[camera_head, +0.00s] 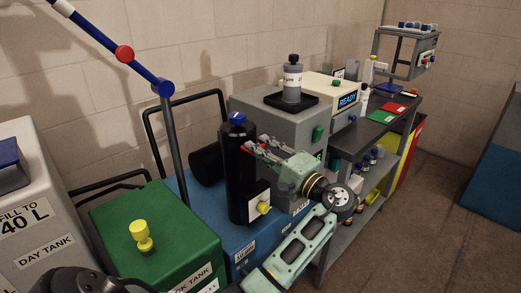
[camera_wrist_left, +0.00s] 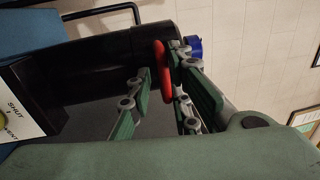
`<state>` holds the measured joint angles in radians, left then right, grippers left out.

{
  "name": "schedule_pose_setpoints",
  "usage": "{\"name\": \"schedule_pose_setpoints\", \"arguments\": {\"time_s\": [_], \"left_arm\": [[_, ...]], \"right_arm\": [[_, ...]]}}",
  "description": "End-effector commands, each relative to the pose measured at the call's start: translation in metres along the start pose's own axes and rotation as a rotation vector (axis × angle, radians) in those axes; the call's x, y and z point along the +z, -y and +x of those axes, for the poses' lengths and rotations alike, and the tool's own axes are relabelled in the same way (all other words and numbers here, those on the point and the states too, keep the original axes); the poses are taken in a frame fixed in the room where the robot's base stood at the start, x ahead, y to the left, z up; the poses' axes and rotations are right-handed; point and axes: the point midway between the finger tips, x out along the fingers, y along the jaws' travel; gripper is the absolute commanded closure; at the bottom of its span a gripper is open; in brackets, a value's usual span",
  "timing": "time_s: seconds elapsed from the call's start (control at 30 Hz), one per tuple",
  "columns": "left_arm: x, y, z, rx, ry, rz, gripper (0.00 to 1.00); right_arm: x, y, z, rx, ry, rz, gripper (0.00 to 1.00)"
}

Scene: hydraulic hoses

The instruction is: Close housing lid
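The housing is a black upright cylinder (camera_head: 240,175) standing on a blue unit, with a blue knob (camera_head: 238,118) on top. In the left wrist view the black cylinder (camera_wrist_left: 110,60) lies sideways across the picture, with the blue knob (camera_wrist_left: 195,46) partly behind a finger. A red, elongated part (camera_wrist_left: 161,70) shows near the cylinder's top end. My left gripper (camera_head: 257,145) is at the upper right side of the cylinder. Its fingers (camera_wrist_left: 158,75) are apart, with the red part near the tips; contact is unclear. My right gripper is not in view.
A green tank (camera_head: 150,235) with a yellow knob stands at the left. Open floor (camera_head: 430,220) lies at the right.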

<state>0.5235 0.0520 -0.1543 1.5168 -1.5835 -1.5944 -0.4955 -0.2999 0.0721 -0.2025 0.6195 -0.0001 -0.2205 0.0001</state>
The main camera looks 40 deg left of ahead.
Motion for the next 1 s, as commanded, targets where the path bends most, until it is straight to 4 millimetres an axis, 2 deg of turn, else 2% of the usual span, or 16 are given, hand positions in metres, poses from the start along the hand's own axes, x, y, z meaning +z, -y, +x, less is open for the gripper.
{"name": "schedule_pose_setpoints", "arguments": {"time_s": [0.13,0.2,0.33,0.8,1.0], "left_arm": [[0.001,0.001,0.002,-0.001,0.003,-0.001,0.83],[0.001,0.001,0.001,-0.001,0.003,-0.002,0.83],[0.0,0.001,-0.008,-0.001,0.003,-0.003,0.83],[-0.001,0.001,-0.101,0.0,-0.003,-0.001,0.83],[-0.001,0.001,-0.119,-0.001,-0.001,-0.002,0.83]], "right_arm": [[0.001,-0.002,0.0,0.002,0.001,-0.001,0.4],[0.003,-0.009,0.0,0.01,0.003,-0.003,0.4],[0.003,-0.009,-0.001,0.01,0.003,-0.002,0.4],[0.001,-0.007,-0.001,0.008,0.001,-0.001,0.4],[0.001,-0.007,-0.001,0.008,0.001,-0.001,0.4]]}}
